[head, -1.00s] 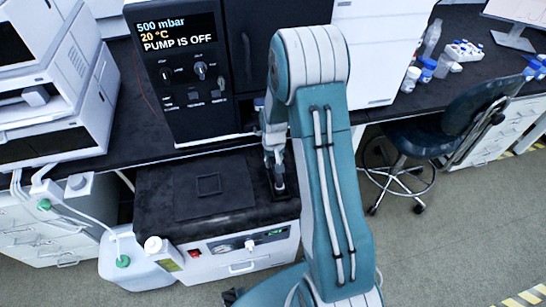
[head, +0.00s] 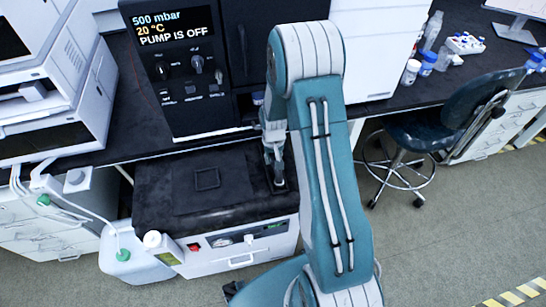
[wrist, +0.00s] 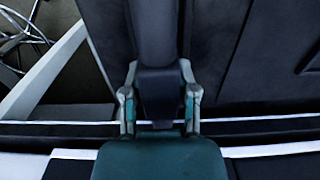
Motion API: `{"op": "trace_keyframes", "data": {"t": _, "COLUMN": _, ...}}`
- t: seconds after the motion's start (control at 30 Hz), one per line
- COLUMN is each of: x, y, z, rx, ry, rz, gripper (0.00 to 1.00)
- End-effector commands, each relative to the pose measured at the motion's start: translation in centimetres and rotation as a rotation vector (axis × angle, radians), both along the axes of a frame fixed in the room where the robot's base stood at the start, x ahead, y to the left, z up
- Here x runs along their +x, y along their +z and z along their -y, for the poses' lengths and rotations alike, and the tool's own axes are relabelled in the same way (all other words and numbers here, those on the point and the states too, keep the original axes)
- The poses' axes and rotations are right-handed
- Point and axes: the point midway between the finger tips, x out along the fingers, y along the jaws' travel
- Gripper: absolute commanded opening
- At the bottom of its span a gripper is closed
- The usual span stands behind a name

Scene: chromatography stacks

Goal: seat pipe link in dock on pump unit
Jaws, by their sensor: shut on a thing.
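My gripper (head: 276,165) points down over the right side of the pump unit's black top, in the head view. In the wrist view my gripper (wrist: 160,88) has its two fingers closed on either side of a dark upright piece, which I take as the pipe link (wrist: 158,40). The pump unit (head: 160,218) is a white-fronted box with a black top. The lower end of the pipe link (head: 279,186) shows small and dark at the black top; whether it touches or sits in the dock I cannot tell. The dock is not clearly visible.
A raised square outline (head: 207,179) lies on the pump unit's top. A black control panel (head: 180,75) reading "PUMP IS OFF" stands behind. A white jug (head: 125,258) with tubing is at the left. A stool (head: 420,130) stands right, with open floor in front.

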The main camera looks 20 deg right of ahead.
Motion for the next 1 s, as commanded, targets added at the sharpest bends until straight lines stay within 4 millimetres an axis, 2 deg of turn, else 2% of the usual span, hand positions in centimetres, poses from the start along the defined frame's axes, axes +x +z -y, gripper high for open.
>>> {"op": "trace_keyframes", "data": {"t": 0.2, "x": 0.0, "y": -0.3, "z": 0.0, "rx": 0.0, "ry": 0.0, "rz": 0.001, "gripper": 0.0}}
{"op": "trace_keyframes", "data": {"t": 0.23, "x": 0.0, "y": -0.3, "z": 0.0, "rx": 0.0, "ry": 0.0, "rz": 0.001, "gripper": 0.47}}
{"op": "trace_keyframes", "data": {"t": 0.27, "x": 0.0, "y": -0.3, "z": 0.0, "rx": 0.0, "ry": 0.0, "rz": 0.001, "gripper": 0.61}}
{"op": "trace_keyframes", "data": {"t": 0.3, "x": 0.0, "y": -0.3, "z": 0.0, "rx": 0.0, "ry": 0.0, "rz": 0.001, "gripper": 0.78}}
{"op": "trace_keyframes", "data": {"t": 0.77, "x": 0.0, "y": 0.1, "z": 0.0, "rx": 0.0, "ry": 0.0, "rz": 0.001, "gripper": 0.78}}
{"op": "trace_keyframes", "data": {"t": 0.87, "x": 0.1, "y": 1.4, "z": 0.0, "rx": -0.001, "ry": 0.0, "rz": 0.004, "gripper": 0.78}}
{"op": "trace_keyframes", "data": {"t": 1.0, "x": 0.2, "y": 4.2, "z": 0.0, "rx": -0.001, "ry": 0.0, "rz": 0.006, "gripper": 0.78}}
